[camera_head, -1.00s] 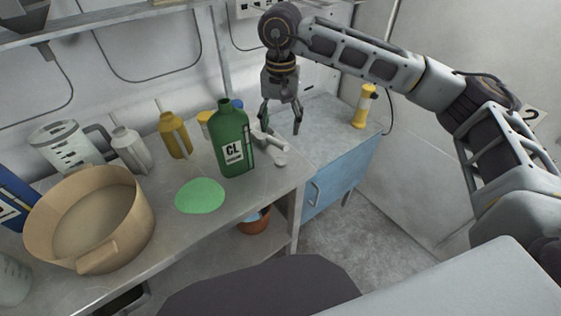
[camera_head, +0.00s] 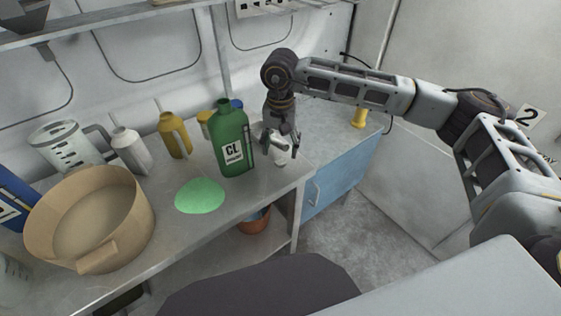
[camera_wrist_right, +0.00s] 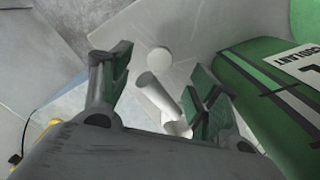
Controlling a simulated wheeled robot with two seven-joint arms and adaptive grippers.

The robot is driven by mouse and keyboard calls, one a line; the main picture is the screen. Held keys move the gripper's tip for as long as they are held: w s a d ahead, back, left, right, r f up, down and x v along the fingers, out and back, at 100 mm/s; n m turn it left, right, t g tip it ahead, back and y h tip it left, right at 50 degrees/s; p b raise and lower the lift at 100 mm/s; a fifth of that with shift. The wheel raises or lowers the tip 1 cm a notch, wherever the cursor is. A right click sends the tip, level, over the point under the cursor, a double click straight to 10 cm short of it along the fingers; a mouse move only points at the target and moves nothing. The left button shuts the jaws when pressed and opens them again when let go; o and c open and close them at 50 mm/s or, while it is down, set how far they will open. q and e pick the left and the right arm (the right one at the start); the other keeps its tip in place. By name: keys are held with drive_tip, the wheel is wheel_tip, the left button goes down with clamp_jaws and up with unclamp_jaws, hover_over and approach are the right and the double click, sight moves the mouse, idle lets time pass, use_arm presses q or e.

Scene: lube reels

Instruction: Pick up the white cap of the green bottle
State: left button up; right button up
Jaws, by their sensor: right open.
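The green bottle (camera_head: 232,143), with a CL label, stands upright on the metal bench. Its neck shows no white cap on it. It also shows at the right of the right wrist view (camera_wrist_right: 275,85). My right gripper (camera_head: 281,147) is open, pointing down just right of the bottle, over small white objects (camera_head: 279,159). In the right wrist view, a round white piece (camera_wrist_right: 159,60) lies beyond the open fingers and a white cylindrical piece (camera_wrist_right: 152,90) shows between them. I cannot tell which is the cap. My left gripper is not in view.
A green flat patch (camera_head: 200,196) lies on the bench in front of the bottle. A large tan pot (camera_head: 125,215), a grey bottle (camera_head: 130,150) and a yellow bottle (camera_head: 176,136) stand to the left. A blue cabinet (camera_head: 340,178) stands to the right.

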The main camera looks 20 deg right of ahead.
sight(280, 160)
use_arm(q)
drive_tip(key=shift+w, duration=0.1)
use_arm(e)
drive_tip(key=shift+f, duration=0.5)
wheel_tip(280, 160, down, 3)
drive_tip(key=shift+r+p, duration=0.1)
drive_tip(key=shift+p, duration=0.2)
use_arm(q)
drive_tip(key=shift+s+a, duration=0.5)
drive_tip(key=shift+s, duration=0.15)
use_arm(e)
drive_tip(key=shift+w+f, duration=0.1)
drive_tip(key=shift+f, duration=0.6)
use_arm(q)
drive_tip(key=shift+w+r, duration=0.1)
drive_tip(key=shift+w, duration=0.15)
use_arm(e)
drive_tip(key=c, duration=0.7)
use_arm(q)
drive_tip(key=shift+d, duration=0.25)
use_arm(e)
drive_tip(key=shift+c, duration=0.2)
